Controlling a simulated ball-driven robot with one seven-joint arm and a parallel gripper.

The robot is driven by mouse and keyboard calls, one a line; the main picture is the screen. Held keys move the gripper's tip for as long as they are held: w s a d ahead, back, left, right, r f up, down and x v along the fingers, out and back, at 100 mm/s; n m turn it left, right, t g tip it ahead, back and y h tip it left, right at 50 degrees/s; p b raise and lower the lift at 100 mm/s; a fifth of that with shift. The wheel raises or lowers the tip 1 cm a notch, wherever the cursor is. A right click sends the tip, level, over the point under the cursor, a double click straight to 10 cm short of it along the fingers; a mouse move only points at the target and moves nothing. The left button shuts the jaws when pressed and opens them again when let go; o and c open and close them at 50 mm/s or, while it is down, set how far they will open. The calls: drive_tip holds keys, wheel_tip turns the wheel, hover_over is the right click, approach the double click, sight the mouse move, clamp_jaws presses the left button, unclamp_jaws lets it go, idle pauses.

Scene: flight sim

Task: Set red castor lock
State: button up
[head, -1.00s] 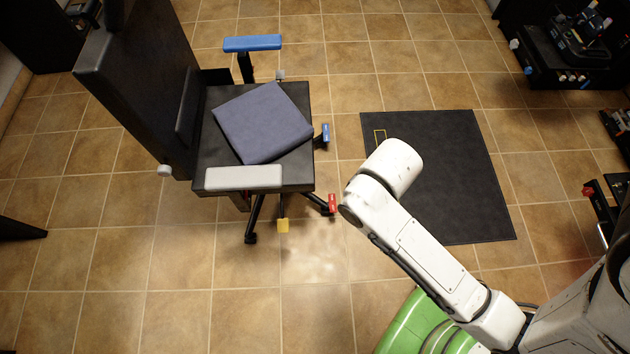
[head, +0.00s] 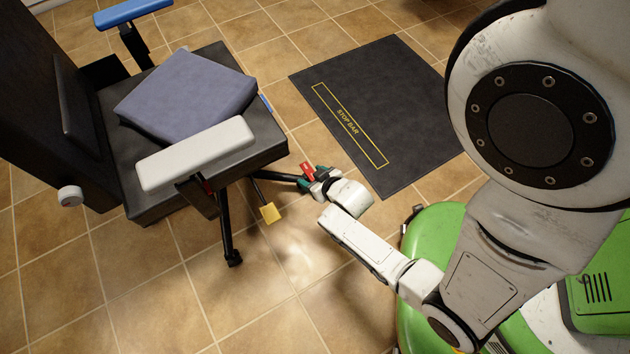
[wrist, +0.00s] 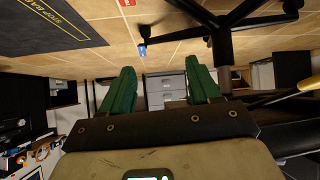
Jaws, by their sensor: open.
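The red castor lock tab (head: 306,167) is at the end of a chair-base leg, below the front of the office chair's seat. In the head view my gripper (head: 312,179) is low by this tab, its green fingers apart. The fingers and wrist partly hide that leg end, and I cannot tell whether they touch it. In the wrist view my gripper (wrist: 158,80) is open with nothing between its fingers. A red patch (wrist: 126,3), probably the red tab, is cut by the top edge there, outside the finger gap.
The chair carries a blue-grey cushion (head: 185,95) and a pale armrest (head: 195,153). A yellow tab (head: 269,212) hangs from another leg; a blue tab (wrist: 142,50) shows in the wrist view. A dark "STOP BAR" mat (head: 400,90) lies right. Tiled floor at front left is clear.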

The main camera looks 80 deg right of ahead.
sight(309, 172)
drive_tip(key=s+f+m+t+h+b, duration=0.1)
drive_tip(key=s+f+h+b, duration=0.2)
drive_tip(key=f, duration=0.4)
drive_tip(key=s+f+m+b, duration=0.1)
drive_tip(key=s+f+b, duration=0.2)
drive_tip(key=f+b, duration=0.3)
drive_tip(key=b+x, duration=0.1)
drive_tip(key=x, duration=0.2)
drive_tip(key=b+x, duration=0.2)
drive_tip(key=x, duration=0.2)
drive_tip(key=b+x, duration=0.1)
drive_tip(key=x, duration=0.3)
drive_tip(key=shift+w+r, duration=0.1)
drive_tip(key=shift+r, duration=0.2)
